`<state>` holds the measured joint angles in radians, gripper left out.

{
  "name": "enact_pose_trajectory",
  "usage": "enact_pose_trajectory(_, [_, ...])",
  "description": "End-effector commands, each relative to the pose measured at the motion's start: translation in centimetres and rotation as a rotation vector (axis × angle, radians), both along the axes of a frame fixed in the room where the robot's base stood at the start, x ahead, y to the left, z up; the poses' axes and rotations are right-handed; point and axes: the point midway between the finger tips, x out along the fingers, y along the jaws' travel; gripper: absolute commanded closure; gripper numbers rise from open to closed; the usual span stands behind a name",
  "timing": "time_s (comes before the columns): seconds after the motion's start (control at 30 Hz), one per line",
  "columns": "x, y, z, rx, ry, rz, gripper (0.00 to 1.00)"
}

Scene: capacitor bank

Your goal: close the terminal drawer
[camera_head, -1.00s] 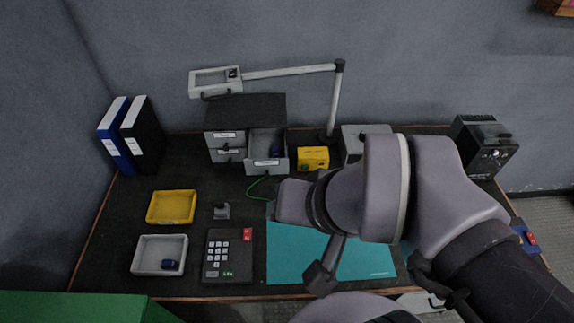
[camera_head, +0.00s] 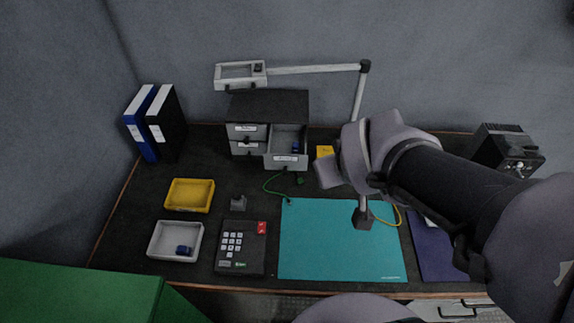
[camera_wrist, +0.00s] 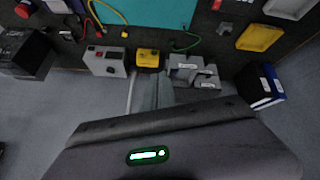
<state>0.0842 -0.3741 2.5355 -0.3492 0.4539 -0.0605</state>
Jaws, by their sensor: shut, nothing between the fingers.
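The grey drawer cabinet (camera_head: 268,104) stands at the back of the bench, with a dark top and small white labels too blurred to read. Its right-hand drawer (camera_head: 286,161) is pulled out toward the front, with a small blue part (camera_head: 296,147) inside. The left-hand drawers look shut. In the wrist view the cabinet (camera_wrist: 186,62) and the open drawer (camera_wrist: 208,82) appear above my gripper body. My gripper (camera_wrist: 165,78) looks shut and empty, its fingers dim against the background. In the head view my wrist end is right of the open drawer, apart from it; the fingertips are hidden there.
A yellow box (camera_head: 324,151) is right of the drawer, partly hidden by my arm. A lamp arm (camera_head: 315,69) reaches over the cabinet. A green cable (camera_head: 275,188) lies before the drawer. A teal mat (camera_head: 335,245), keypad (camera_head: 241,246) and trays (camera_head: 189,195) are nearer.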

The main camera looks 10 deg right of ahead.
Motion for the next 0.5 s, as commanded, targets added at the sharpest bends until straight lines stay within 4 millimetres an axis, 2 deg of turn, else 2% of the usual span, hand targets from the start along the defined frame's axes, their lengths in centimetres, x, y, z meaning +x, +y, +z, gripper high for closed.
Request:
enact_pose_trajectory(0.03, [2.7, -1.3, -2.4, -0.123, 0.020, 0.145, 1.00])
enact_pose_trajectory(0.07, [4.4, -1.6, -3.7, -0.189, 0.018, 0.254, 1.00])
enact_pose_trajectory(0.1, [6.2, -1.4, -5.7, -0.255, 0.013, 0.405, 1.00])
enact_pose_trajectory(0.17, [7.9, -0.2, -8.8, -0.308, 0.003, 0.619, 1.00])
enact_pose_trajectory(0.2, [8.3, 0.9, -10.6, -0.318, -0.008, 0.741, 1.00])
enact_pose_trajectory(0.3, [8.4, 3.3, -13.7, -0.310, -0.042, 0.955, 1.00])
enact_pose_trajectory(0.4, [8.4, 4.5, -15.1, -0.298, -0.063, 1.036, 1.00])
enact_pose_trajectory(0.5, [9.0, 5.0, -16.3, -0.297, -0.067, 1.045, 1.00])
